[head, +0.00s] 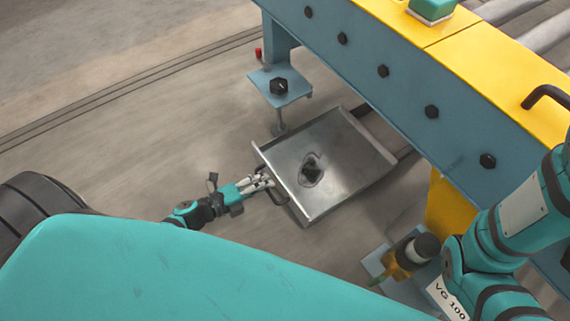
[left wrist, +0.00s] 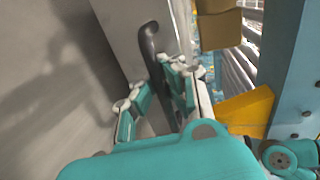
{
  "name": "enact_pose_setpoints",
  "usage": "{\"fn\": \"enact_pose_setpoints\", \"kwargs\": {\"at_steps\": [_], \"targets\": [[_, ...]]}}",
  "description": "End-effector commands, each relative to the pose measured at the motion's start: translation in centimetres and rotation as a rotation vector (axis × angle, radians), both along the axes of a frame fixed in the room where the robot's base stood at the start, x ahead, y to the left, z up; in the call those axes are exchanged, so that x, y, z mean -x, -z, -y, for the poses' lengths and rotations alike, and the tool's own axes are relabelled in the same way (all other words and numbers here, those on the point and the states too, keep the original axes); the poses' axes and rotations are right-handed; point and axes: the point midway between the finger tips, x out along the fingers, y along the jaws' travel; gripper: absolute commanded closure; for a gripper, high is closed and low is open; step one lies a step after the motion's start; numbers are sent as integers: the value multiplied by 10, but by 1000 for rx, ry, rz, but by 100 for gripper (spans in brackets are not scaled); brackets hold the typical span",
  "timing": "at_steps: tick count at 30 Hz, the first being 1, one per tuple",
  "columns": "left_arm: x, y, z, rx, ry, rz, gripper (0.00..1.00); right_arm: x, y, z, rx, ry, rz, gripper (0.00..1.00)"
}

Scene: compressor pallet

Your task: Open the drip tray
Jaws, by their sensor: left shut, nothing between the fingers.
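The drip tray (head: 340,185) is a shallow grey metal tray with a dark patch in its middle. It sticks out from under the blue frame, and rails show behind it. Its dark handle (head: 278,195) is on the front wall; the handle also shows in the left wrist view (left wrist: 149,45). My left gripper (head: 264,181) is at the handle, with its fingers close beside it. It is shut with nothing held; the exact contact with the handle is hard to tell. My right arm is at the right edge of the head view, and its gripper is out of view.
The blue and yellow frame (head: 400,85) runs above the tray's far side. A blue foot plate with a black bolt (head: 280,88) stands behind the tray. Another foot (head: 408,257) with a yellow and black part is near my right arm. Floor left of the tray is clear.

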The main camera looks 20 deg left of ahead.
Motion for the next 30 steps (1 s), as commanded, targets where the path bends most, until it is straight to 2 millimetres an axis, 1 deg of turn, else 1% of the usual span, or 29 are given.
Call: {"fn": "enact_pose_setpoints", "kwargs": {"at_steps": [1, 3, 9, 22, 23, 30], "targets": [[10, -1, -6, -1, -1, -3, 100, 0, -3, 0, 0, 0, 0, 60], [19, -1, -12, 0, -1, -2, 100, 0, -5, 0, 0, 0, 0, 60], [35, -1, -23, 0, 0, 0, 100, 0, -7, 0, 0, 0, 0, 60], [37, -1, -26, 0, 0, 1, 100, 0, -7, 0, 0, 0, -1, 60], [37, -1, -26, 0, 0, 1, 97, 0, -7, 0, 0, 0, -1, 60], [37, 0, -25, 1, 0, 1, 66, 0, -7, 0, 0, 0, -1, 60]]}}
